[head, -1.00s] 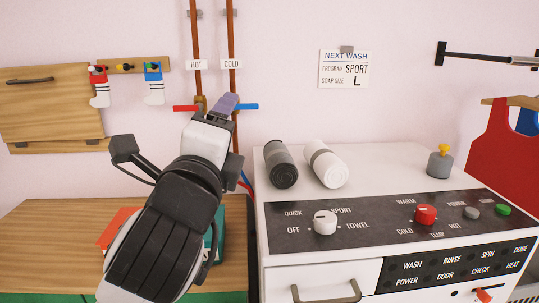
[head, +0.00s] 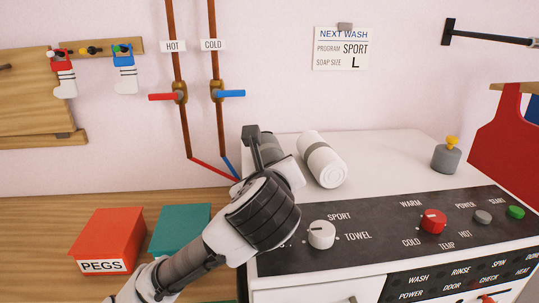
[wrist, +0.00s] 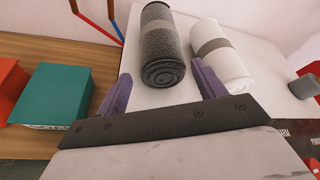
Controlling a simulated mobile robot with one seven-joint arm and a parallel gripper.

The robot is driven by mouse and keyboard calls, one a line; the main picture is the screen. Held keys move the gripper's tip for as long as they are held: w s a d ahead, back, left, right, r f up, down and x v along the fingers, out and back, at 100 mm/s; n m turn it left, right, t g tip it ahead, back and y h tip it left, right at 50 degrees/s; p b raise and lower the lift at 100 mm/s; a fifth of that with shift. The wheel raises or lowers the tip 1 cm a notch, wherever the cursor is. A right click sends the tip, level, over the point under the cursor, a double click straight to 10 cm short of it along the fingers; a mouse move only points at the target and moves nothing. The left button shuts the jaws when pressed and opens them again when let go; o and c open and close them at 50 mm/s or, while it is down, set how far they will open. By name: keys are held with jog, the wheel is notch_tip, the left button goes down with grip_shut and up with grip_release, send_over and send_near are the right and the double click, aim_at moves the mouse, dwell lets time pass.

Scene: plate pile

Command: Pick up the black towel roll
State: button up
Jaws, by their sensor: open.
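The black towel roll (wrist: 160,50) is dark grey with a lighter band and lies on the white machine top, in the wrist view just beyond my gripper. My gripper (wrist: 160,90) is open, with one purple finger to the left of the roll's near end and the other to its right. Nothing is held between the fingers. In the head view my arm hides most of the dark roll and the fingers. A white towel roll (head: 322,160) with a grey band lies right of the dark one; it also shows in the wrist view (wrist: 222,58), close to the right finger.
A red PEGS box (head: 107,240) and a teal box (head: 180,229) stand on the wooden counter to the left. A grey weight with a yellow knob (head: 447,157) stands at the right. The control panel (head: 375,232) with knobs fronts the machine.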

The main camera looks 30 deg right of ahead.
aim_at(269, 159)
jog(key=p+x, duration=0.1)
jog(key=x, duration=0.7)
jog(key=shift+w+d+r+p, duration=0.15)
jog(key=shift+w+p, duration=0.1)
jog(key=shift+p, duration=0.15)
jog(key=c, duration=0.8)
